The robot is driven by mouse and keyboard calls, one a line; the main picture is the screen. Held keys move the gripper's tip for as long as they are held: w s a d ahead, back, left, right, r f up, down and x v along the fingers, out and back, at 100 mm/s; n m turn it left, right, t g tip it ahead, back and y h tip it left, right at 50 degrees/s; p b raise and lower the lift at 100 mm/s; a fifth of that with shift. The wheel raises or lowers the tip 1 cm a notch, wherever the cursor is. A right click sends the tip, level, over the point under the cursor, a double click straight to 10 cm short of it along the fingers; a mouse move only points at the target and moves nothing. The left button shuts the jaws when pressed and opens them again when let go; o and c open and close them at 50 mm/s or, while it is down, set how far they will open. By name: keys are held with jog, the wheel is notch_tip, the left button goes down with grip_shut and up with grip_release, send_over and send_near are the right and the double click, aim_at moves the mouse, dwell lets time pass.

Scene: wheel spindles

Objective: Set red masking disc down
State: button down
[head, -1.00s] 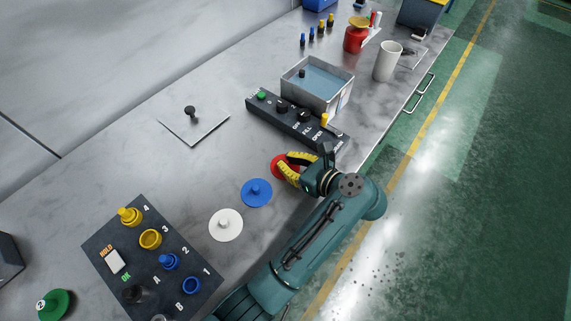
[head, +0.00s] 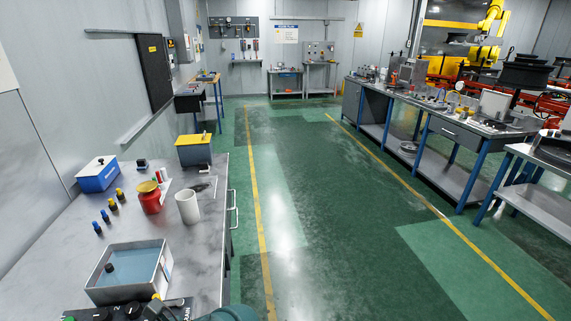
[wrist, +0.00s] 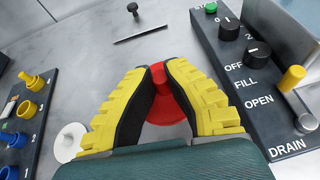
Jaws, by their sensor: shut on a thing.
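The red masking disc (wrist: 172,108) shows in the wrist view between and just beyond my gripper's fingers. My gripper (wrist: 160,70) has yellow ribbed fingers with black inner pads, shut on the disc's red knob. The fingers and palm hide much of the disc. I cannot tell whether its underside touches the grey bench top (wrist: 90,60).
In the wrist view, a switch panel (wrist: 235,75) stands close on the right. A white disc (wrist: 70,140) and a panel with yellow and blue knobs (wrist: 22,115) are on the left. A flat plate with a black knob (wrist: 134,12) lies beyond. A water-filled tray (head: 130,270) shows in the head view.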

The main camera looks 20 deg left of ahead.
jog(key=w+d+f+m+t+y, duration=0.1)
jog(key=w+d+f+m+t, duration=0.25)
jog(key=d, duration=0.45)
jog(key=w+d+f+m+t+y, duration=0.1)
jog(key=w+d+f+m+t, duration=0.2)
jog(key=d, duration=0.5)
jog(key=d+f+m+t+h, duration=0.2)
jog(key=d+f+m+t, duration=0.15)
jog(key=d, duration=0.65)
jog(key=d+f+m+t+h, duration=0.1)
jog(key=d+f+m+t, duration=0.25)
jog(key=d, duration=0.75)
notch_tip(320, 180, up, 32)
jog(key=m+t+h+p, duration=0.4)
jog(key=p, duration=3.3)
jog(key=shift+s+a+f+t, duration=0.15)
jog(key=shift+a+f+t, duration=0.1)
jog(key=shift+a+t, duration=0.1)
